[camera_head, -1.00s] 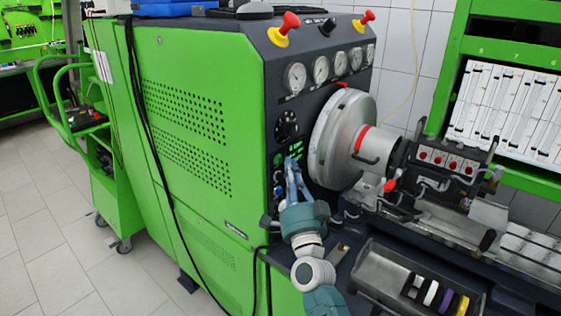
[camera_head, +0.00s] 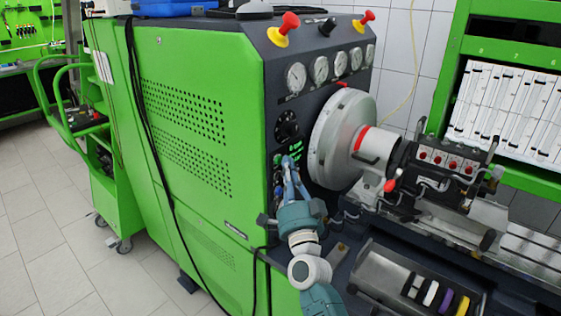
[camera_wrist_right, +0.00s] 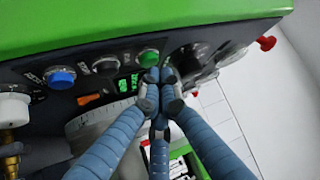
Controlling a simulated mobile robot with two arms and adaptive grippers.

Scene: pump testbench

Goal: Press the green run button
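The green button (camera_wrist_right: 149,58) is a round cap in a dark ring on the dark control panel in the right wrist view. My right gripper (camera_wrist_right: 158,78) has its blue-grey fingers brought together, with nothing seen between them. The fingertips overlap the lower edge of the green button in that view. I cannot tell if they touch it or if it is pressed in. In the head view my right gripper (camera_head: 288,163) points at the control panel below the black dial, and hides the button there. My left gripper is not in view.
A blue button (camera_wrist_right: 62,77) and a black knob (camera_wrist_right: 105,65) sit in line with the green one. The large metal chuck (camera_head: 335,138) stands close right of my right gripper. A tray with coloured rings (camera_head: 392,282) is below right.

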